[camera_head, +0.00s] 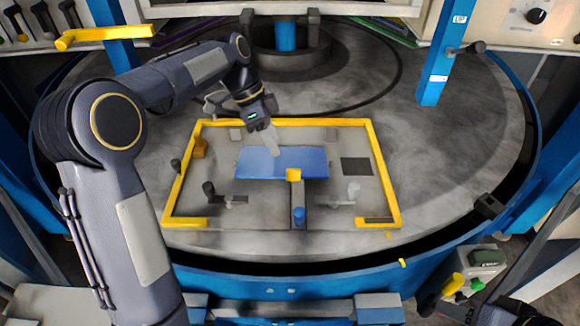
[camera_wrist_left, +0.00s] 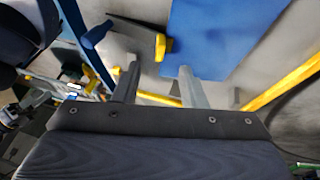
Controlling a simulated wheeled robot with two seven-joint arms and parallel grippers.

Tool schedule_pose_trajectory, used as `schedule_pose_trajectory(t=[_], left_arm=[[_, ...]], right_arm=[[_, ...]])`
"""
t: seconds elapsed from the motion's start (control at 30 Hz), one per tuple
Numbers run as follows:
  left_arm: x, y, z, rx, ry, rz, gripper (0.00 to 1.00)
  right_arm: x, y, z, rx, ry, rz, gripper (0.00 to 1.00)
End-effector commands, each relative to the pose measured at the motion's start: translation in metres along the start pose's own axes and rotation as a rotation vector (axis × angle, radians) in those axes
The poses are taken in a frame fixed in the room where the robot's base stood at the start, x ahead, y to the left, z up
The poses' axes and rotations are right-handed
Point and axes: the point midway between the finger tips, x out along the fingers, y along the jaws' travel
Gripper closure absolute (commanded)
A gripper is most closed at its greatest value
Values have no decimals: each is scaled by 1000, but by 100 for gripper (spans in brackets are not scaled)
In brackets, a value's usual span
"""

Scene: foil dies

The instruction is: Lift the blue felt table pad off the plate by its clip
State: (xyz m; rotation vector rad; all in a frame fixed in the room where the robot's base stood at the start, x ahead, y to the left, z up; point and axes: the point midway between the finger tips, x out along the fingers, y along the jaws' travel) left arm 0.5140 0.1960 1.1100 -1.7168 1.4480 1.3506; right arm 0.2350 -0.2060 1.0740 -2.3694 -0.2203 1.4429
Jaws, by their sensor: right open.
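The blue felt pad (camera_head: 255,163) lies flat on the grey plate (camera_head: 240,213) inside a yellow frame. Its yellow clip (camera_head: 294,174) is at the pad's front edge, right of its middle. In the left wrist view the pad (camera_wrist_left: 218,35) and the yellow clip (camera_wrist_left: 160,47) show beyond the fingers. My left gripper (camera_head: 271,142) is over the pad's rear edge, left of the clip; its fingers (camera_wrist_left: 158,82) are apart with nothing held between them. My right gripper (camera_head: 472,309) is partly seen at the lower right, open, away from the pad.
The yellow frame (camera_head: 383,178) borders the plate. A control box (camera_head: 484,258) is at the lower right. The round table is clear at right.

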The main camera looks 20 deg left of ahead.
Motion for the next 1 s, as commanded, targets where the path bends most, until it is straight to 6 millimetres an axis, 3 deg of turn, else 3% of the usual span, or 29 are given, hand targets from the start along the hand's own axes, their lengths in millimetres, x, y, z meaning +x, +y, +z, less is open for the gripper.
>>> schedule_pose_trajectory(t=[0.1,0.7,0.97,1.0], left_arm=[[9,-7,-2,35,-5,13,62],[80,-2,-1,35,-6,14,62],[84,-3,-1,35,-5,12,62],[84,-3,-1,35,-5,12,67]], right_arm=[[1,1,1,0,0,0,55],[-12,-5,-6,0,0,0,55],[-12,-5,-6,0,0,0,55],[-12,-5,-6,0,0,0,55]])
